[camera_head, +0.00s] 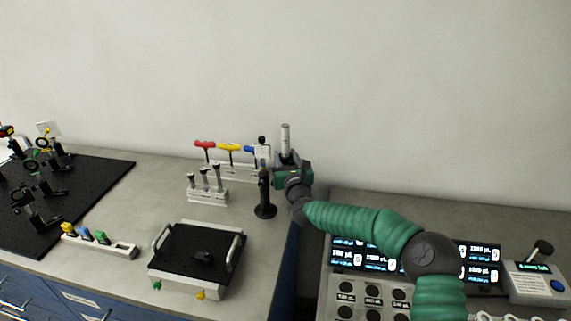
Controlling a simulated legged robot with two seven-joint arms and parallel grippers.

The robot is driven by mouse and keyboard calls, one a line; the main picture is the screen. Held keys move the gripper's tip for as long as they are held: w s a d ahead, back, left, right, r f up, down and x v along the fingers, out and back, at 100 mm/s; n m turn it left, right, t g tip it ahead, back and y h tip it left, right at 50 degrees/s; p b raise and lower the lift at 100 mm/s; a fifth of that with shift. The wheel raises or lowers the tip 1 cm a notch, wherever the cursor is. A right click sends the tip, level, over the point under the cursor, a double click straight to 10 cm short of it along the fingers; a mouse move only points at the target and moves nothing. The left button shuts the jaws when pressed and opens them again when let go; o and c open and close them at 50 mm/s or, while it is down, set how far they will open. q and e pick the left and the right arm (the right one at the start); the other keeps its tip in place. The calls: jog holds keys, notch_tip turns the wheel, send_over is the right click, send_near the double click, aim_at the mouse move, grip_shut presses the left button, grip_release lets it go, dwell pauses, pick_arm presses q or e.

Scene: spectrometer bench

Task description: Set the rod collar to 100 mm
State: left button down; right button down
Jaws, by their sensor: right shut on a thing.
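A silver upright rod (286,138) stands near the wall, behind the bench's right end. My right gripper (283,166) is at the lower part of this rod, at the end of my green arm that comes in from the right. It is shut on the rod collar, which is mostly hidden by the gripper and wrist. The collar's height on the rod cannot be read from here. A small white plate with a black top (262,153) stands just left of the rod; I cannot make out any marks on it. My left gripper is not in view.
A dark post on a round base (265,195) stands just in front of the gripper. Left are a rack with red, yellow and blue T-handles (229,148), a driver holder (207,196) and a black-topped platform (190,250). Lit display panels (375,258) lie under my arm.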

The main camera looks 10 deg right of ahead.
jog(key=c, duration=0.9)
grip_release()
jog(key=shift+r, duration=0.15)
jog(key=s+b, duration=0.1)
jog(key=s, duration=1.5)
jog(key=shift+s, duration=0.4)
